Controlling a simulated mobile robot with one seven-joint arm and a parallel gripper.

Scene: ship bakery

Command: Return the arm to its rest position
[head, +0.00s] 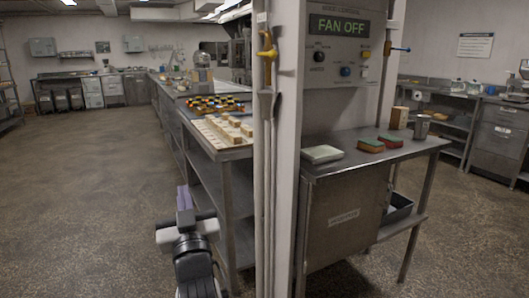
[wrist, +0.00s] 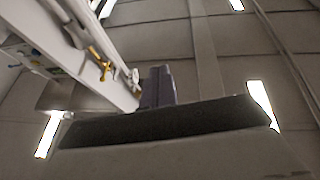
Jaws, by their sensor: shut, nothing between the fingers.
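My gripper (head: 184,200) is at the lower middle of the head view, left of the white pillar and beside the near end of the long steel counter. It points upward, and its purple-grey fingers are together with nothing between them. The fingers also show in the wrist view (wrist: 157,86), above a dark bar and against the ceiling. My arm's dark and white links show below the gripper in the head view. Most of the arm is out of view.
The white pillar (head: 283,150) with a yellow valve (head: 267,52) stands close on the right. The long counter (head: 228,153) holds wooden blocks. A side table (head: 372,158) with sponges stands right of the pillar. The floor (head: 90,190) to the left is clear.

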